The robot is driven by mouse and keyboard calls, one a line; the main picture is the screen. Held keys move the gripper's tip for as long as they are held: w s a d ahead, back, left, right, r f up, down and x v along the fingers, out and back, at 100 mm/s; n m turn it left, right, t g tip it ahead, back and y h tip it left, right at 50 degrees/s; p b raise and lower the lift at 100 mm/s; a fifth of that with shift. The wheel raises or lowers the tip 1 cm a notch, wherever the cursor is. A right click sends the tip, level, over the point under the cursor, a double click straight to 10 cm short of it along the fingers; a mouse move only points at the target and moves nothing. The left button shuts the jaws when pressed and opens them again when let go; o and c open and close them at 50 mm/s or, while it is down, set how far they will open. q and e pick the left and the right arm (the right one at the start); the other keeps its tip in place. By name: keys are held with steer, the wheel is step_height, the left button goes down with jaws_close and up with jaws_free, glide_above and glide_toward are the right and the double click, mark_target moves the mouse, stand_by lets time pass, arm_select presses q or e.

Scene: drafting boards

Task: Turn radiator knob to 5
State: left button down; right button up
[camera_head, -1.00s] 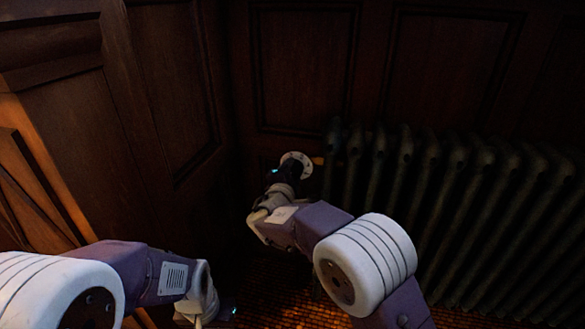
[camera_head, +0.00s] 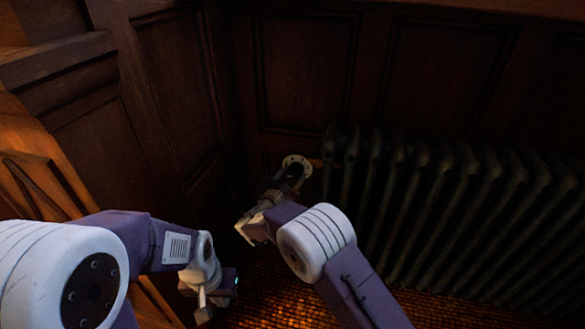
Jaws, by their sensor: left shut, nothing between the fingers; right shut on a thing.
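The radiator knob shows as a pale round dial (camera_head: 303,162) with dark marks, at the left end of the dark radiator (camera_head: 410,190). Its number setting is too small to read. My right gripper (camera_head: 291,178) is at the dial's front, shut on the knob, and its wrist hides the lower left part of it. My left gripper (camera_head: 230,284) is low near the floor, left of the radiator, shut and empty; its fingertips are dark and hard to make out.
Dark wood panelling (camera_head: 305,70) stands behind the radiator and meets a panelled wall (camera_head: 170,90) in a corner at the left. An orange-lit woven floor (camera_head: 280,305) lies below. The space between my two arms is clear.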

steer(key=shift+n+h+p, duration=0.3)
steer(key=shift+n+p, duration=0.8)
steer(key=shift+n, duration=0.1)
steer(key=shift+f+n+p, duration=0.1)
steer(key=shift+n+p, duration=0.4)
steer(key=shift+n, duration=0.2)
steer(key=o, duration=1.4)
steer(key=shift+c, duration=0.2)
